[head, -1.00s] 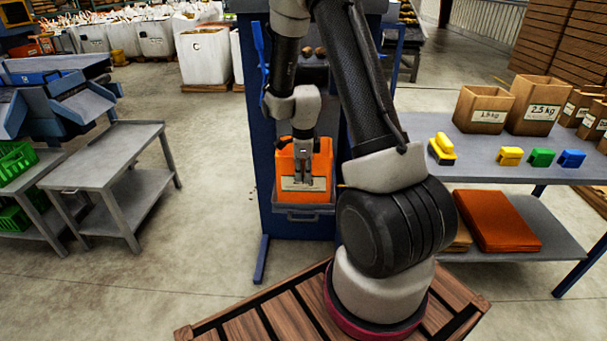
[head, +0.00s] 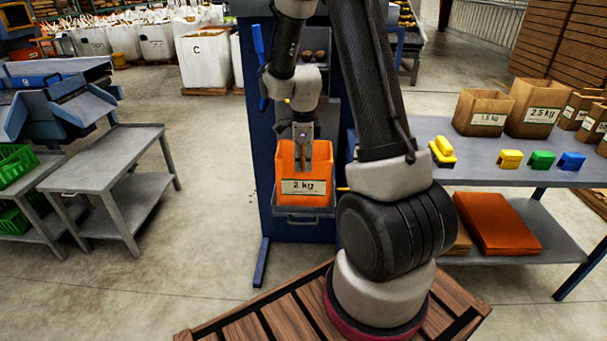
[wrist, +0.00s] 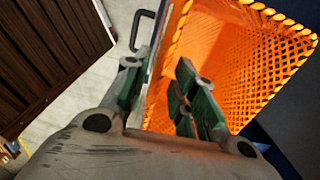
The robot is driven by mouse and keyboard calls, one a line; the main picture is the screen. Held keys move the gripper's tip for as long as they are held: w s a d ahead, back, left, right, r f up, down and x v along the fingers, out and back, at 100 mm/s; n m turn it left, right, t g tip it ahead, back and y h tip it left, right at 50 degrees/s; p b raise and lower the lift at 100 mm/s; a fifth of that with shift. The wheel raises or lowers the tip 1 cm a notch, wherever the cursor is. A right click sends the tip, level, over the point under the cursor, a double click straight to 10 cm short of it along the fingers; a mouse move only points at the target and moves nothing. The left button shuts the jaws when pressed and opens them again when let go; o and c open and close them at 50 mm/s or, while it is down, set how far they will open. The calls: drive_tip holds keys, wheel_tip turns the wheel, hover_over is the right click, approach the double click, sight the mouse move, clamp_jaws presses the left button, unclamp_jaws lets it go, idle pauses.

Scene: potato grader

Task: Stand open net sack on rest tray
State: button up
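The orange net sack (head: 298,188) stands upright and open-topped on the rest tray (head: 309,212) at the front of the blue machine. Its white "2 kg" label faces the head camera. In the wrist view the sack (wrist: 230,50) shows its mesh inside and its braided rim. My gripper (head: 306,168) is at the sack's near rim, above the label. In the wrist view its two green-padded fingers (wrist: 158,95) are spread apart, with the sack's near wall seeming to pass between them. Contact with the wall cannot be told.
A table (head: 470,155) at the right bears paper bags and yellow, green and blue clips. Folded orange sacks (head: 495,222) lie on its lower shelf. A grey two-level cart (head: 120,170) stands at the left. Floor is clear between cart and machine.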

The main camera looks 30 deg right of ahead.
wheel_tip(320, 180, up, 6)
drive_tip(key=shift+f, duration=0.15)
drive_tip(key=s+a+r+n+t, duration=0.2)
drive_tip(key=s+a+r+n, duration=0.1)
drive_tip(key=s+r+n, duration=0.95)
drive_tip(key=s+a+r+n+t, duration=0.2)
drive_tip(key=s+r+n, duration=0.4)
drive_tip(key=s+n, duration=0.5)
drive_tip(key=shift+n, duration=0.65)
drive_tip(key=shift+c, duration=0.4)
